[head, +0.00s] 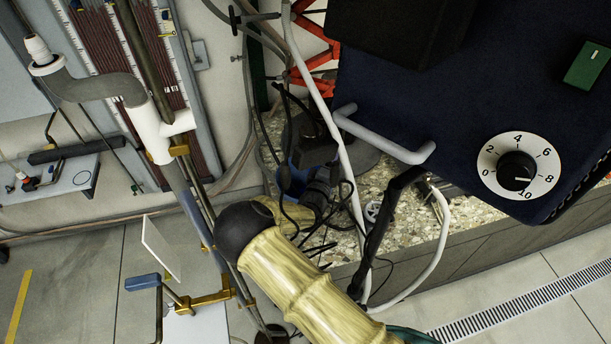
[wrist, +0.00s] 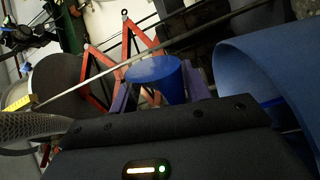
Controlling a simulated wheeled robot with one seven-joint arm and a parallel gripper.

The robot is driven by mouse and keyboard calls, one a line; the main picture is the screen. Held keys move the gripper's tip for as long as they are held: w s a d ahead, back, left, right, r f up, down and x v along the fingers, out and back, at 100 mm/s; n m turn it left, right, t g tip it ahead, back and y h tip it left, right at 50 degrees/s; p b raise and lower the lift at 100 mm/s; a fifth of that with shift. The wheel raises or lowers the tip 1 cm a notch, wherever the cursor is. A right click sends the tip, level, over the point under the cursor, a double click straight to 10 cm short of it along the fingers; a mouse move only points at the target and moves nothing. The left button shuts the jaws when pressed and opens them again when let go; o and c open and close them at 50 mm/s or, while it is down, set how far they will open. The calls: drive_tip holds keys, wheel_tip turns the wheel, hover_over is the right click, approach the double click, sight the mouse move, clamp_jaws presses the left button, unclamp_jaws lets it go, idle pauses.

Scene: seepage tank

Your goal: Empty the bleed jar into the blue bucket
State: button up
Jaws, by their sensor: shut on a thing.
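In the wrist view, my gripper (wrist: 160,98) has purple fingers on either side of a small, tapering blue vessel, which I take to be the bleed jar (wrist: 160,80). It is shut on this jar. The jar's round top faces the camera and looks paler; I cannot tell how much is inside. A large blue curved wall, apparently the blue bucket (wrist: 262,75), is close on the right. In the head view, my gripper (head: 312,160) is dark and partly hidden by cables. A patch of blue bucket (head: 296,183) shows beside it; the jar cannot be made out there.
A dark blue cabinet with a white dial (head: 518,176) and a grey handle (head: 385,138) hangs over the right. Loose hoses and cables cross around my arm. A red frame (head: 314,70) stands behind. A pipe and manometer board (head: 110,60) are on the left.

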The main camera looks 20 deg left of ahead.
drive_tip(key=shift+a, duration=0.2)
drive_tip(key=shift+a+r+n, duration=0.15)
drive_tip(key=shift+r+n, duration=0.25)
drive_tip(key=shift+n, duration=0.7)
idle(0.4)
drive_tip(key=shift+s+a+f+n, duration=0.15)
drive_tip(key=shift+f+n, duration=0.1)
drive_tip(key=shift+n, duration=0.15)
idle(0.3)
drive_tip(key=shift+d+r+m, duration=0.1)
drive_tip(key=shift+d+m, duration=0.1)
drive_tip(key=shift+m, duration=0.5)
drive_tip(key=shift+d+f+m, duration=0.15)
drive_tip(key=shift+f+m, duration=0.2)
drive_tip(key=shift+m, duration=0.25)
drive_tip(key=shift+d+r, duration=0.15)
drive_tip(key=shift+d+m, duration=0.1)
drive_tip(key=shift+m, duration=0.2)
